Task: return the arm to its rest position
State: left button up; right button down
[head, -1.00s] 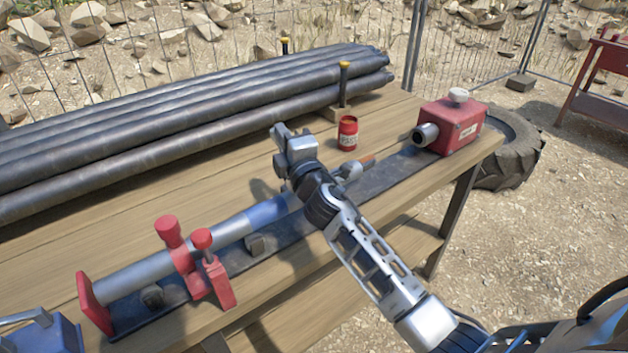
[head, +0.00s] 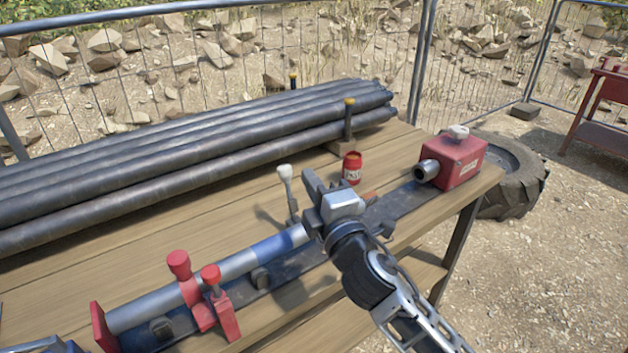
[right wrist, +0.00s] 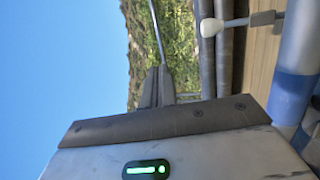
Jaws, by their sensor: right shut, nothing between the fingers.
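My right gripper (head: 317,180) is shut and empty. It hangs over the wooden workbench (head: 150,225), in front of the steel tube (head: 265,250) in the head view. My right arm comes in from the lower right and hides part of the tube and rail. In the right wrist view the two fingers (right wrist: 157,87) are together with nothing between them. My left gripper is not in view.
A lever with a white knob (head: 285,172) stands left of the gripper. A red can (head: 352,168) is just behind it. A red box (head: 452,160) sits at the bench's right end, red clamps (head: 195,290) at the front left. Dark pipes (head: 150,155) lie along the back.

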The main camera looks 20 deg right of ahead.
jog(key=shift+s+r, duration=0.1)
jog(key=shift+s, duration=0.15)
dwell(0.3)
jog(key=s+a+f+m+g+y, duration=0.1)
jog(key=s+a+f+m+g, duration=0.1)
jog(key=s+f+m+g, duration=0.2)
jog(key=s+a+f+m+g+y, duration=0.1)
jog(key=s+a+f+m+g, duration=0.2)
jog(key=s+f+m, duration=0.8)
jog(key=s+f+g, duration=0.1)
jog(key=s+f, duration=0.1)
jog(key=f, duration=0.4)
jog(key=s+f+g, duration=0.1)
jog(key=s+f, duration=0.2)
jog(key=f, duration=0.4)
jog(key=shift+s+f+g, duration=0.15)
jog(key=shift+s+g, duration=0.15)
jog(key=shift+a+y, duration=0.15)
jog(key=shift+y, duration=0.15)
